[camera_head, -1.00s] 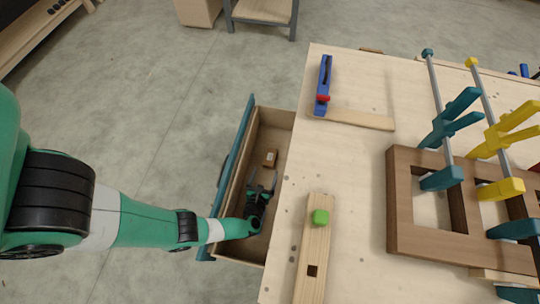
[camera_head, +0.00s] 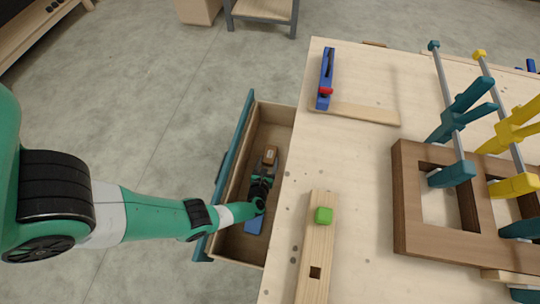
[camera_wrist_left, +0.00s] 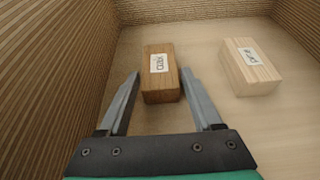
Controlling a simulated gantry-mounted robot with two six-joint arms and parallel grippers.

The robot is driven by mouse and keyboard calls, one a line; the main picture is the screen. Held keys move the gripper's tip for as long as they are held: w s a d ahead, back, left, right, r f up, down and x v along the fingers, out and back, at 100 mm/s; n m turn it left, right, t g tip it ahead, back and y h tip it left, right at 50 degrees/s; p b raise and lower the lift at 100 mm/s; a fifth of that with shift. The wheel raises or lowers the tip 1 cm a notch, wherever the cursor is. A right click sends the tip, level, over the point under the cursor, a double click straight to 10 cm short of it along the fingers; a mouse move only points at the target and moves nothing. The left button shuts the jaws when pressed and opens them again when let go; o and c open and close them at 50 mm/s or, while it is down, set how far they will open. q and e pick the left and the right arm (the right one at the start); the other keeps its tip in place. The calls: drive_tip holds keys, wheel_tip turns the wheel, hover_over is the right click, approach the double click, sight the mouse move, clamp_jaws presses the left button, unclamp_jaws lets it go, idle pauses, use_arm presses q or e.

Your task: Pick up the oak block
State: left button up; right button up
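My left gripper (camera_head: 267,165) reaches down into the drawer at the block's near end. In the left wrist view its fingers (camera_wrist_left: 161,76) are open, one on each side of the block, with nothing gripped. A paler block (camera_wrist_left: 250,66) with a label lies to the right, apart from it; I cannot make it out in the head view. My right gripper is not in view.
The drawer (camera_head: 240,160) has walls close around my left gripper. A blue item (camera_head: 254,222) lies in its near part.

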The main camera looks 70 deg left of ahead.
use_arm(q)
clamp_jaws()
drive_tip(key=shift+r, duration=0.1)
wheel_tip(320, 180, up, 10)
drive_tip(key=p, duration=0.8)
